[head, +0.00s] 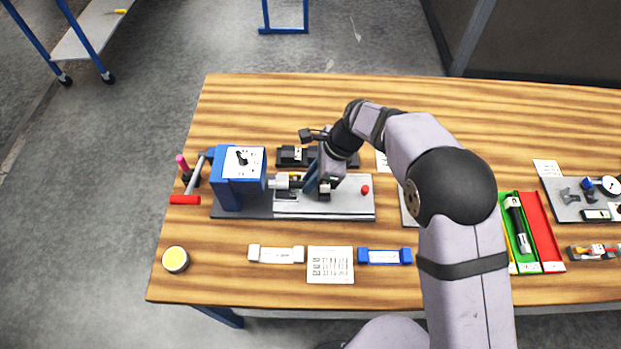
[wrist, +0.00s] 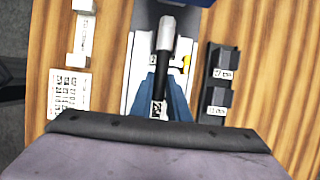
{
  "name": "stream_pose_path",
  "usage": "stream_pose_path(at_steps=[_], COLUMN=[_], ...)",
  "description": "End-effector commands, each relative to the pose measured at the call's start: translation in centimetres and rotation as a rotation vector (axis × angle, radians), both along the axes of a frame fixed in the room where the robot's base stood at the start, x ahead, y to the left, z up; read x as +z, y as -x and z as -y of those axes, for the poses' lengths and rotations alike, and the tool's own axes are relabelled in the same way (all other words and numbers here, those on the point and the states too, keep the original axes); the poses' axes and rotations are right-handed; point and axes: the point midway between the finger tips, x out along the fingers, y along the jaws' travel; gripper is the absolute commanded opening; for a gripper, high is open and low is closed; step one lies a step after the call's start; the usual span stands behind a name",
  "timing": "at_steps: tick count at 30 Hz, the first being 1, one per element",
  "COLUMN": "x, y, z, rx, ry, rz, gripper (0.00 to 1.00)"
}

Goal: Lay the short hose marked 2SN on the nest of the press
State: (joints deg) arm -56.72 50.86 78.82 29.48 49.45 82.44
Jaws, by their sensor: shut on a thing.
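The press (head: 240,180) is a blue block with a dial, at the left of the table on a grey base plate (head: 355,198). My gripper (head: 318,186) is low over that plate, right of the blue block. In the wrist view my gripper (wrist: 163,90) has its blue fingers shut on a short black hose (wrist: 160,72) with a silver end fitting (wrist: 167,35). A white tag (wrist: 158,108) is on the hose, its marking too small to read surely. The hose lies lengthwise along the plate, fitting towards the press. The fingers hide whether it touches the nest.
Black blocks with labels (wrist: 218,82) stand beside the plate. A white holder (head: 276,255), a printed card (head: 330,264) and a blue holder (head: 384,257) lie in front. A green tray (head: 525,262) with another hose (head: 518,225) and a red tray (head: 543,235) stand right.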

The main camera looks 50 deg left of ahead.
Motion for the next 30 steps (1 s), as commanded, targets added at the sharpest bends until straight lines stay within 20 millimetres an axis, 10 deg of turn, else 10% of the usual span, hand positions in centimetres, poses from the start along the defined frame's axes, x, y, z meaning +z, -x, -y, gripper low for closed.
stream_pose_path(at_steps=[21,22,24,30], x=[-1.3,-1.2,-1.2,-1.2], y=[0.0,0.0,0.0,0.0], z=[0.0,0.0,0.0,0.0], rx=[0.000,0.000,0.000,0.000], ry=[-0.001,-0.001,-0.001,-0.001], rz=[0.001,0.000,0.001,0.001], gripper=[0.00,0.22,0.37,0.37])
